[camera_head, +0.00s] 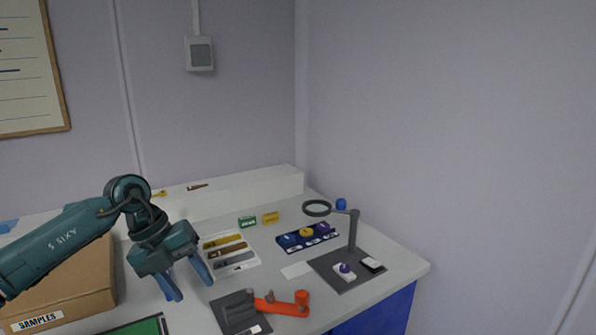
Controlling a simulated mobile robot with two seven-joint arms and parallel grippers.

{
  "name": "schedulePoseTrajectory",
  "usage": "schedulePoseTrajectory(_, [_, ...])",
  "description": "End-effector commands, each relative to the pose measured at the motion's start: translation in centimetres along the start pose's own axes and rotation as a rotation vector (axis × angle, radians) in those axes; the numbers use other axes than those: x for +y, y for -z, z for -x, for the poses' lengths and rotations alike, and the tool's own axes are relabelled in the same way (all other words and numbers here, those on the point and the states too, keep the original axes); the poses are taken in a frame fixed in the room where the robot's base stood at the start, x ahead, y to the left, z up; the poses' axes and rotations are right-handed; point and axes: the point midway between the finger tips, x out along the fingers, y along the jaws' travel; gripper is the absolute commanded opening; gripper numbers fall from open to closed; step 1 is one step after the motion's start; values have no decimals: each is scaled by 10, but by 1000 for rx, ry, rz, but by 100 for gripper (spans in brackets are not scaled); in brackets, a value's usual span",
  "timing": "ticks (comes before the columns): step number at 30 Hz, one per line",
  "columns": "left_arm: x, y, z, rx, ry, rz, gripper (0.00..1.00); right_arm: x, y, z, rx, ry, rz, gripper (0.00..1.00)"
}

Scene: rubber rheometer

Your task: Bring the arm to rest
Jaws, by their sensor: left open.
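My left arm (60,252) comes in from the left, its teal links bent at a dark joint. My left gripper (190,290) points down over the left part of the bench, its two blue fingers spread apart with nothing between them. It is above the white bench top (205,307), between the cardboard box and the white card of tools. My right gripper is not in view.
A cardboard box (75,275) labelled SAMPLES stands at left. Walls close the back and right.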

Motion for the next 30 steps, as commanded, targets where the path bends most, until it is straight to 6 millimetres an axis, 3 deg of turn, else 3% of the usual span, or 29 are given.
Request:
schedulePoseTrajectory(1, [-20,18,-26,63,100,-39,49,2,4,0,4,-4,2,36])
schedulePoseTrajectory(3, [-50,44,-55,144,273,-79,49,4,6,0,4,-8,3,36])
schedulePoseTrajectory(6, [-95,84,-82,244,556,-87,49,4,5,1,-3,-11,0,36])
schedulePoseTrajectory(11, [-144,128,-90,335,998,54,49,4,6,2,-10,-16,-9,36])
schedulePoseTrajectory(15, [-156,137,-83,336,1324,322,49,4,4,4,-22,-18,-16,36])
schedulePoseTrajectory(20, [-129,125,-90,256,1561,761,49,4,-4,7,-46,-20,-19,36])
schedulePoseTrajectory(26, [-42,124,-139,82,1582,1421,49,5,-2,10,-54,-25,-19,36])
schedulePoseTrajectory(30, [27,155,-186,-29,1424,1841,49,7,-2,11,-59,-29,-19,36])
